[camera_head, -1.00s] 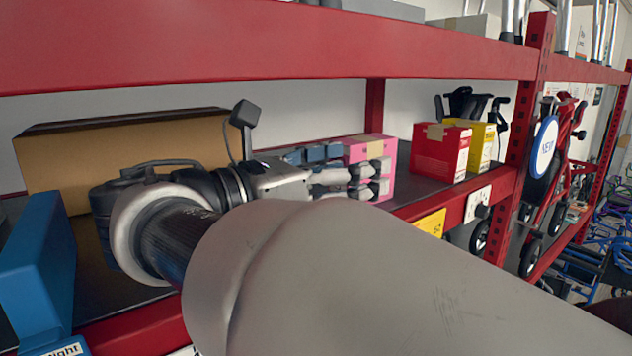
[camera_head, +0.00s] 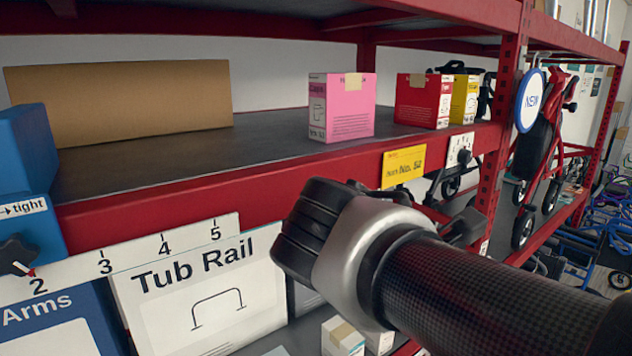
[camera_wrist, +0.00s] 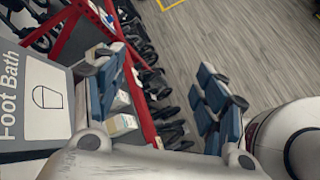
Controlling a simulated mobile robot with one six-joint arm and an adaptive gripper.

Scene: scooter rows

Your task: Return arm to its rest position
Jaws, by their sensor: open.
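My arm crosses the lower right of the head view, below and in front of the red shelf edge (camera_head: 280,180). Its dark, rounded joint hides part of the lower shelf. My gripper's fingers do not show clearly there. In the wrist view my gripper (camera_wrist: 160,78) is open, its blue-grey fingers spread wide. Between them are the red rack side, dark wheels and grey floor; nothing is held. The pink box (camera_head: 342,112) stands upright on the shelf, apart from my arm.
A red box (camera_head: 422,102) and yellow box (camera_head: 464,104) stand right of the pink one. Brown cardboard (camera_head: 130,105) and a blue block (camera_head: 22,150) are left. A Tub Rail panel (camera_head: 200,300) is below; a Foot Bath panel (camera_wrist: 35,100) is near my gripper. Floor (camera_wrist: 245,40) is open.

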